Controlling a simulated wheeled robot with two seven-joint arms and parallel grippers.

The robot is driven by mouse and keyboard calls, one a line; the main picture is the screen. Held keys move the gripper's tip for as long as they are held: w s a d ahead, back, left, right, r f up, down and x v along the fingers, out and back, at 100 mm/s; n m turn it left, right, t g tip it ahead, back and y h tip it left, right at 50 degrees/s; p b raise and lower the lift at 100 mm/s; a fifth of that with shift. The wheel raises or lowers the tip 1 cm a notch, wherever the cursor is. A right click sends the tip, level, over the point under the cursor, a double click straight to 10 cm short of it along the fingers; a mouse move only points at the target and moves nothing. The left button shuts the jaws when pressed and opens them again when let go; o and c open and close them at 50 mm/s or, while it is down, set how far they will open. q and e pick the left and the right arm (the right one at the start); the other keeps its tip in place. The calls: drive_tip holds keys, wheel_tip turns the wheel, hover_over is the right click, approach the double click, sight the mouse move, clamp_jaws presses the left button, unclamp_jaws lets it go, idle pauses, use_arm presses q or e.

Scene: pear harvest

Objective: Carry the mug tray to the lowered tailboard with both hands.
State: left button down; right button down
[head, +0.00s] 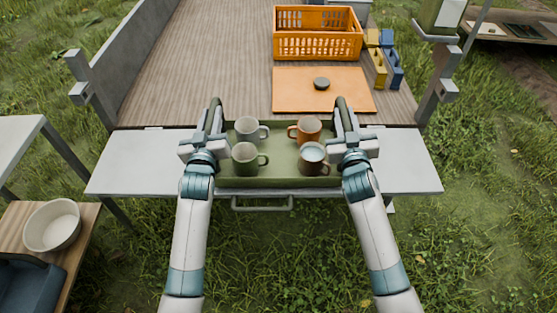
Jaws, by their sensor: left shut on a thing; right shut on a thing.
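The green mug tray (280,183) is in the middle of the head view, over the grey lowered tailboard (140,165). I cannot tell whether it rests on the tailboard or hangs just above it. It carries a pale grey mug (246,131), an orange mug (311,128), a green mug (244,160) and a brown mug (312,158) with a pale inside, all upright. My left gripper (211,141) is shut on the tray's left handle. My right gripper (346,141) is shut on its right handle. The grippers hide parts of the handles.
Behind the tailboard lies the wooden truck bed (200,70). An orange board (300,100) with a small dark round thing (321,84) lies there, with an orange crate (317,45) behind. Posts stand at both sides. A white bowl (52,226) sits at lower left. The tailboard is bare either side.

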use_arm(q)
drive_tip(key=shift+f+b, duration=0.25)
drive_tip(key=shift+b, duration=0.05)
use_arm(e)
drive_tip(key=shift+a+f, duration=0.1)
drive_tip(key=shift+f, duration=0.3)
use_arm(q)
drive_tip(key=c, duration=1.9)
unclamp_jaws()
drive_tip(key=shift+f, duration=0.25)
drive_tip(key=shift+c, duration=0.2)
use_arm(e)
drive_tip(key=c, duration=1.9)
unclamp_jaws()
drive_tip(key=shift+f, duration=0.2)
drive_tip(key=shift+c, duration=0.2)
use_arm(q)
drive_tip(key=o, duration=0.4)
drive_tip(key=shift+r, duration=0.1)
use_arm(e)
drive_tip(key=o, duration=0.4)
drive_tip(key=shift+r, duration=0.1)
drive_tip(key=shift+s+r, duration=0.1)
use_arm(q)
drive_tip(key=shift+s, duration=0.1)
drive_tip(key=s, duration=1.2)
use_arm(e)
drive_tip(key=s, duration=1.2)
